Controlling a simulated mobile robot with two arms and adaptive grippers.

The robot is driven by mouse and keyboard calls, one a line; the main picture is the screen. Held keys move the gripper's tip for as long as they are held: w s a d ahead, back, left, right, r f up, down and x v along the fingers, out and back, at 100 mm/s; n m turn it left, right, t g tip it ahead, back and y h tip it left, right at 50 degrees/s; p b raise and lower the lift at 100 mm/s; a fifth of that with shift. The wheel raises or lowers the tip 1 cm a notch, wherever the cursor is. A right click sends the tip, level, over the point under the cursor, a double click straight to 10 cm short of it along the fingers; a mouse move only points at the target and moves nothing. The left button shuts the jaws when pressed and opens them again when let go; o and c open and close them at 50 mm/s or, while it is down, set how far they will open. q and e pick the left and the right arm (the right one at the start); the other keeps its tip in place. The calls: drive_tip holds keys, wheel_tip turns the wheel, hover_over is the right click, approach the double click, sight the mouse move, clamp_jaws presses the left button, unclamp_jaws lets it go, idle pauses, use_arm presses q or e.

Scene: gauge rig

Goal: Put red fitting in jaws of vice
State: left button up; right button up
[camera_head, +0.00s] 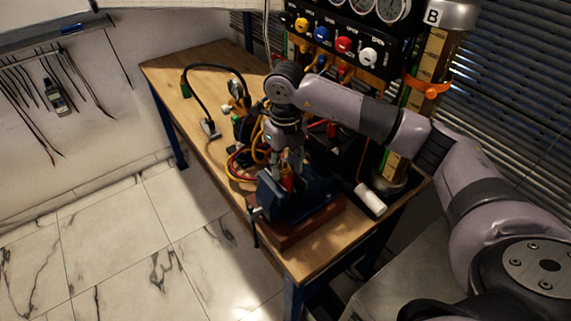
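The blue vice (285,208) stands on a reddish-brown wooden block (309,229) at the front end of the wooden bench. My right gripper (289,176) points down just over the vice, its arm coming in from the right. The red fitting (289,183) shows between its fingers, at the level of the vice's jaws. The fingers appear closed around the fitting. Whether the fitting touches the jaws cannot be told, as the gripper and vice body hide its lower part. My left gripper is not in view.
The wooden bench (180,72) carries a black hose on a stand (209,128) and tangled coloured hoses behind the vice. A white cylinder (370,198) lies right of the vice. A panel with gauges and coloured knobs (343,45) and column B (436,60) stand behind.

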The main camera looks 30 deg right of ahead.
drive_tip(key=shift+o, duration=1.2)
drive_tip(key=shift+r+p, duration=0.55)
drive_tip(key=shift+r, duration=0.05)
wheel_tip(320, 180, up, 12)
drive_tip(key=b, duration=0.2)
drive_tip(key=shift+b, duration=0.4)
